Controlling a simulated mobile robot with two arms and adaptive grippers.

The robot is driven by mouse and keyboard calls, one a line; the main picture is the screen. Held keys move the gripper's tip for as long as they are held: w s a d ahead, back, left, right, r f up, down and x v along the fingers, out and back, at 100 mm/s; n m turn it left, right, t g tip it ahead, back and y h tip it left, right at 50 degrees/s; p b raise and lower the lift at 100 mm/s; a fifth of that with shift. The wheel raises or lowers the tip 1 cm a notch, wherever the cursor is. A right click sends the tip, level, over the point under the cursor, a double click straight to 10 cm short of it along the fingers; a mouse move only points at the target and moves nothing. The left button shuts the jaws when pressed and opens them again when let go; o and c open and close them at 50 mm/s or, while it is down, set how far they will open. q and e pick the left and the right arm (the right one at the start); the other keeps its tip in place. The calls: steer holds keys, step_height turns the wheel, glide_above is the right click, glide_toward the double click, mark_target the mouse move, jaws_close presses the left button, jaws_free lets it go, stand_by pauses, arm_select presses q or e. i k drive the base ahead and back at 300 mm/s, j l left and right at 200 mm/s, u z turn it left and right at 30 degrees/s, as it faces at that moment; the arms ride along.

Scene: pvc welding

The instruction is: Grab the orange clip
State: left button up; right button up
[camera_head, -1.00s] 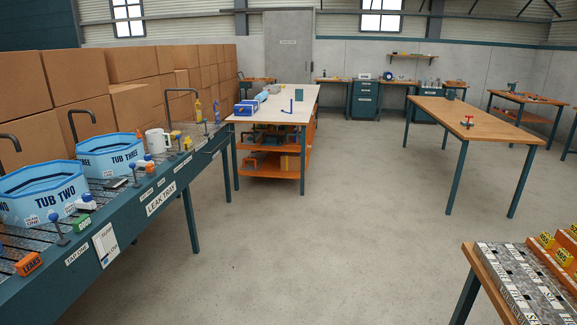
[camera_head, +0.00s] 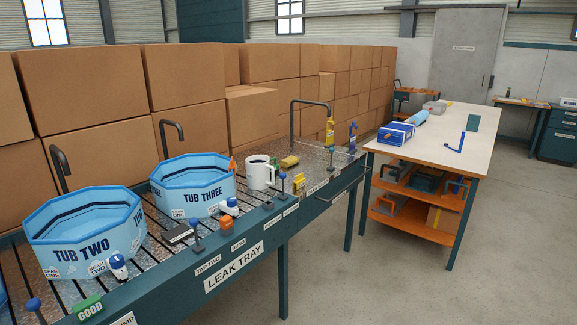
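I cannot pick out the orange clip for sure. A small orange piece (camera_head: 233,166) stands at the edge of tub three (camera_head: 194,181), just left of the white mug (camera_head: 260,173). An orange block (camera_head: 254,228) sits on the front rail of the leak tray (camera_head: 234,266). Both are too small to tell their exact shape. Neither of my grippers shows in the head view.
Tub two (camera_head: 84,231) stands left of tub three. A green block marked GOOD (camera_head: 88,307) is at the front left. Stacked cardboard boxes (camera_head: 188,75) line the back. A white-topped bench (camera_head: 452,130) with orange shelves stands right, with open floor (camera_head: 400,285) before it.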

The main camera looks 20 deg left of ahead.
mark_target(233, 164)
steer(key=i+l+u, duration=0.1)
steer(key=i+u, duration=0.3)
steer(key=i+l+u, duration=0.25)
steer(key=i+u, duration=0.15)
steer(key=i, duration=0.2)
steer(key=i+l+u, duration=0.4)
steer(key=i+j, duration=0.05)
